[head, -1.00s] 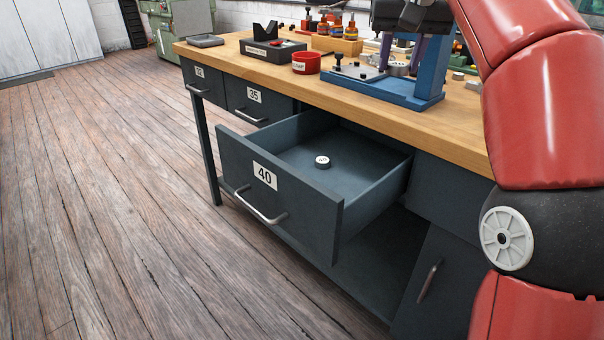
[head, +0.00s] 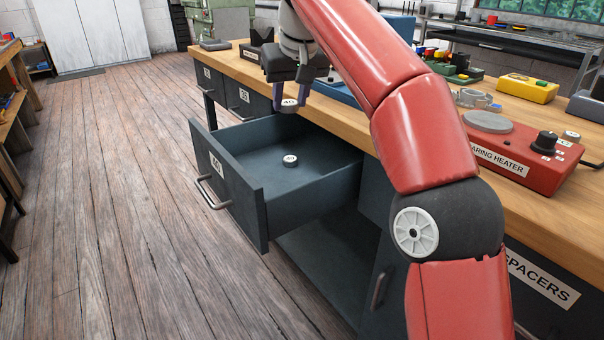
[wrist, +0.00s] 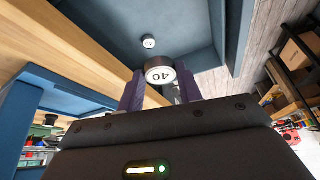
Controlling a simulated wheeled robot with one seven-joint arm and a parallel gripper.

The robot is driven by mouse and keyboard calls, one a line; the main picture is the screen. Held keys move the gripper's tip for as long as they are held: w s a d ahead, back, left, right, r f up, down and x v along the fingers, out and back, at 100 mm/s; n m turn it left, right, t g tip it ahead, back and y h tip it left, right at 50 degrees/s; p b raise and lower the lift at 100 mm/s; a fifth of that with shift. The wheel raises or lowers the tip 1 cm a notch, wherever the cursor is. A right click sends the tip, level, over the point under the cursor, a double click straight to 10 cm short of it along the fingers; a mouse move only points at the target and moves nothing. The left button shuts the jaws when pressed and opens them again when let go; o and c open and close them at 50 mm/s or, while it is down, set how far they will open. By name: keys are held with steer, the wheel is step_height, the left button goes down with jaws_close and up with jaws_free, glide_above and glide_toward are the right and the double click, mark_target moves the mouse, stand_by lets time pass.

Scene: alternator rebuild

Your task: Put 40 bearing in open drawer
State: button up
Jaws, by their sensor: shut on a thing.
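My gripper (head: 289,92) is shut on a small round bearing (head: 290,104) whose pale face reads 40. It holds the bearing in the air above the far part of the open drawer marked 40 (head: 270,219). In the wrist view the held bearing (wrist: 160,72) sits between the purple fingers, with the drawer floor (wrist: 192,22) beyond it. A second bearing, also marked 40 (head: 290,160), lies on the drawer floor, apart from the held one. It also shows small in the wrist view (wrist: 148,41).
The wooden bench top (head: 350,124) runs along the drawer's back side. A red bearing heater (head: 530,160) stands on it at the right. Closed drawers marked 13 (head: 207,74) and 35 (head: 246,97) are at the left. A drawer labelled SPACERS (head: 545,280) is at the lower right.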

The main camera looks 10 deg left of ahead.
step_height(320, 180, down, 15)
steer(key=b, duration=0.7)
steer(key=shift+r, duration=0.1)
steer(key=shift+f+b, duration=1)
steer(key=shift+f, duration=1.4)
steer(key=shift+f, duration=0.1)
steer(key=o, duration=1.1)
